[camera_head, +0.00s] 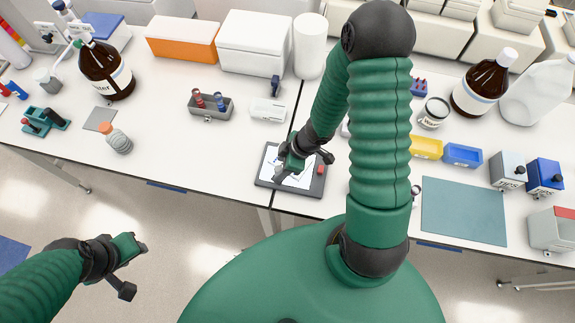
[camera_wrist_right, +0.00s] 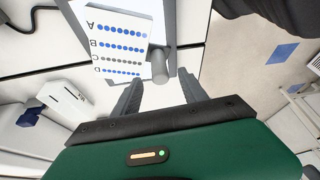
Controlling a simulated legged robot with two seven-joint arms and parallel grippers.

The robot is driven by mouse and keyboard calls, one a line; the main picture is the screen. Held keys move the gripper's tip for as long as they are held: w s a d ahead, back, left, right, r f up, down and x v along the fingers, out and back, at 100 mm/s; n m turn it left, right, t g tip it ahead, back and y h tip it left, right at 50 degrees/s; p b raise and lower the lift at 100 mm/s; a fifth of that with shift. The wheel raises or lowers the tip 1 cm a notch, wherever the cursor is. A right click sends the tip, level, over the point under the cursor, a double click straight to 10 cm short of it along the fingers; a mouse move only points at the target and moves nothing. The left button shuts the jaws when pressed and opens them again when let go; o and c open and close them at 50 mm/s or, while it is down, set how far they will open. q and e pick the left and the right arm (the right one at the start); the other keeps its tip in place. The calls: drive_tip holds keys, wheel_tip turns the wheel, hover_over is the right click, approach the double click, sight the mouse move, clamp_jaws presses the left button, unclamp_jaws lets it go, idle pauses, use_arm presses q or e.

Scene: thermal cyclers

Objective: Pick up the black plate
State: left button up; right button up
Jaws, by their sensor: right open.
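The black plate (camera_head: 262,181) lies flat at the front edge of the bench, near the seam between two tables. A white sheet (camera_head: 272,165) lies on it. In the right wrist view the sheet (camera_wrist_right: 120,45) shows lettered rows of blue dots, and the plate's edge (camera_wrist_right: 169,25) looks grey. My right gripper (camera_head: 302,166) is above the plate and hides part of it. Its fingers (camera_wrist_right: 160,92) are spread and empty, pointing toward the plate's edge. My left gripper (camera_head: 133,268) is open and empty, away from the bench at lower left.
A small red item (camera_head: 320,170) shows at the plate's right side. A white box (camera_head: 268,109) and a grey tube holder (camera_head: 210,106) stand behind to the left. Yellow (camera_head: 427,148) and blue bins (camera_head: 462,155) and a teal mat (camera_head: 463,211) are to the right.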

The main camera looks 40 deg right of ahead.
sight(278, 171)
wheel_tip(278, 171, down, 4)
drive_tip(key=shift+w+a+r+b, duration=0.1)
drive_tip(key=shift+w+r+b, duration=0.05)
drive_tip(key=shift+b, duration=0.7)
drive_tip(key=shift+w+a+f, duration=0.1)
drive_tip(key=shift+w+f, duration=0.05)
drive_tip(key=shift+f, duration=0.1)
drive_tip(key=shift+a+r, duration=0.1)
drive_tip(key=shift+a, duration=0.05)
drive_tip(key=shift+a, duration=0.1)
drive_tip(key=c, duration=0.8)
clamp_jaws()
